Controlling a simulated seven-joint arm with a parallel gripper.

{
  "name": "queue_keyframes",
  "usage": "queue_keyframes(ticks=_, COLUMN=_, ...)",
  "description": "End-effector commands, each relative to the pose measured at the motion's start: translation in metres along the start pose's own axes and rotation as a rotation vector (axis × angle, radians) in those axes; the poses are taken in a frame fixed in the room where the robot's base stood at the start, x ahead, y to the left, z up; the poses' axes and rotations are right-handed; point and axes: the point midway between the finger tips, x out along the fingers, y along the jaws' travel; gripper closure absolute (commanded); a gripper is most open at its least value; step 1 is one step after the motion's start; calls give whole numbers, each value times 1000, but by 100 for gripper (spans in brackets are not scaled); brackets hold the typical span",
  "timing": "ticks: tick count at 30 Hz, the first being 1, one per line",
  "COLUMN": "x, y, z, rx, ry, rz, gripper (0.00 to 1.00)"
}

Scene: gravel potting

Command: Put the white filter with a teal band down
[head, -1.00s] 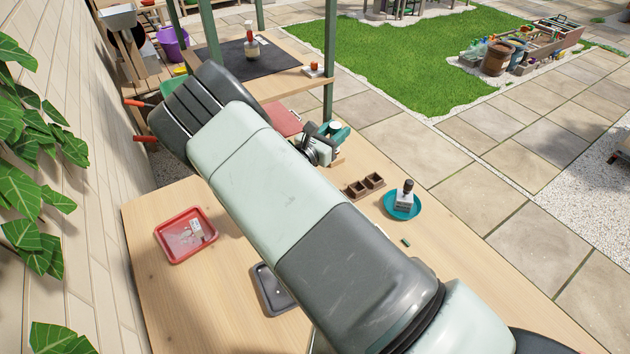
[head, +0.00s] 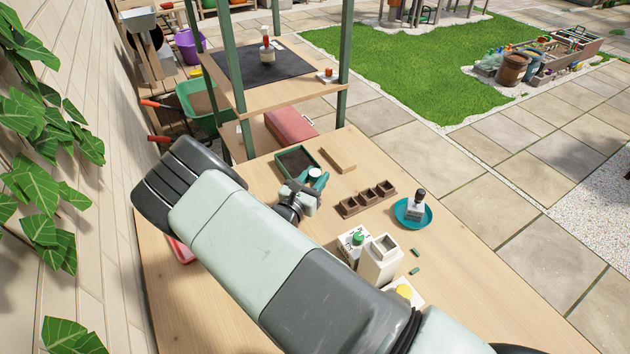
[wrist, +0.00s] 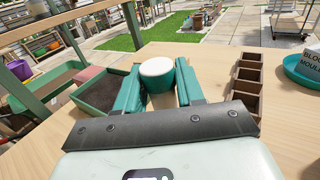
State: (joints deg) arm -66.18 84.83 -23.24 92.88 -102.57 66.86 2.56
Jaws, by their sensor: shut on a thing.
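The white filter (wrist: 157,68) sits between the two teal fingers of my gripper (wrist: 158,92) in the wrist view. Its round white top faces up, and the fingers close on its sides. In the head view the filter (head: 316,172) shows as a small white round top at my gripper (head: 314,180). It is held near the front right corner of the green soil tray (head: 313,154). How high it is above the table is hard to tell.
A wooden block (head: 338,160) and brown pots (head: 368,197) lie right of the gripper. A teal saucer (head: 427,222) holds a grey and white item. A white carton (head: 380,265) stands nearer. A red tray (head: 180,252) is mostly hidden by my arm.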

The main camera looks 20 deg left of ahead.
Motion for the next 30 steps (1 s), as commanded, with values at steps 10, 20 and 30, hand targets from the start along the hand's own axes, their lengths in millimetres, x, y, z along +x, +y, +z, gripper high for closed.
queue_keyframes(ticks=10, x=0, y=0, z=-11, rx=0, ry=-1, rz=-1, gripper=94)
queue_keyframes(ticks=20, x=0, y=0, z=-14, rx=0, ry=0, rz=-1, gripper=37)
queue_keyframes(ticks=30, x=-5, y=0, z=-11, rx=0, ry=1, rz=0, gripper=37)
